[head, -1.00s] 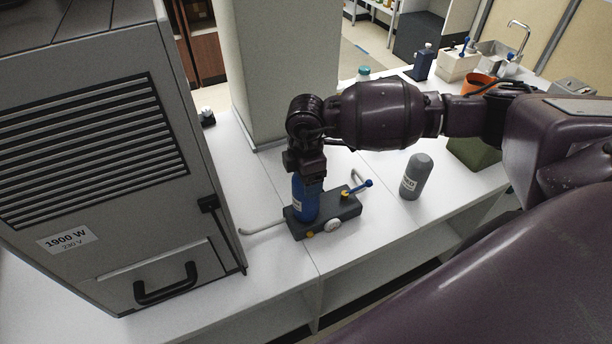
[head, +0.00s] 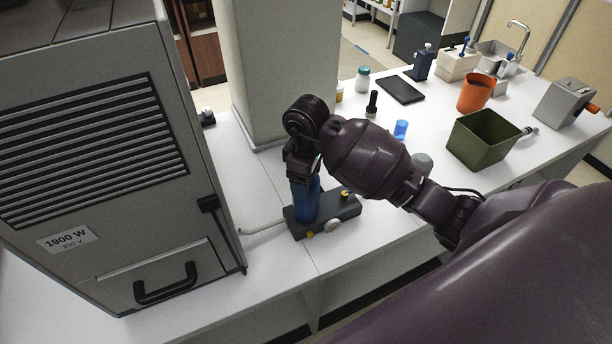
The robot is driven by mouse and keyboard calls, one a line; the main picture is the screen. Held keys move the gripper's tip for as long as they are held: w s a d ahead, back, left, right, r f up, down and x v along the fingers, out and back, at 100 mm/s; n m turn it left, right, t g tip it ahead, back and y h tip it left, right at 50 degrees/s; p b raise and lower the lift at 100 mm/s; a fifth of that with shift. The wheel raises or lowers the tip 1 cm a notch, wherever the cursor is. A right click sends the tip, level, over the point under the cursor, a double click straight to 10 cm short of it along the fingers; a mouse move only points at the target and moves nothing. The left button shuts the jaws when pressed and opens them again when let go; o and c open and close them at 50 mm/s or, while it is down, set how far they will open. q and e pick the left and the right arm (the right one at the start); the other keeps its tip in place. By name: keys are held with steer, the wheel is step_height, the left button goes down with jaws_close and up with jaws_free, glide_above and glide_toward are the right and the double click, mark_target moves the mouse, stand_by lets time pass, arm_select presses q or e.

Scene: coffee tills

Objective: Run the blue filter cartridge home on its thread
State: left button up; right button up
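The blue filter cartridge (head: 306,207) stands upright on the dark filter head block (head: 347,212) on the white counter. My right gripper (head: 304,182) comes down from above and is shut on the upper part of the cartridge. The fingertips are partly lost against its dark blue body. The thread at the cartridge's foot is hidden, so I cannot tell how deep it sits. My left gripper is out of view.
A grey cartridge (head: 423,161) stands behind my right forearm, mostly hidden. A large grey machine (head: 110,170) fills the left, with a pillar (head: 285,70) behind. A green bin (head: 482,140), an orange pot (head: 475,93) and a blue cup (head: 401,129) stand farther back.

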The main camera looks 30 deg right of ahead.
steer(key=o, duration=0.3)
steer(key=shift+w+a, duration=0.1)
steer(key=shift+d+p, duration=0.2)
steer(key=shift+p, duration=0.15)
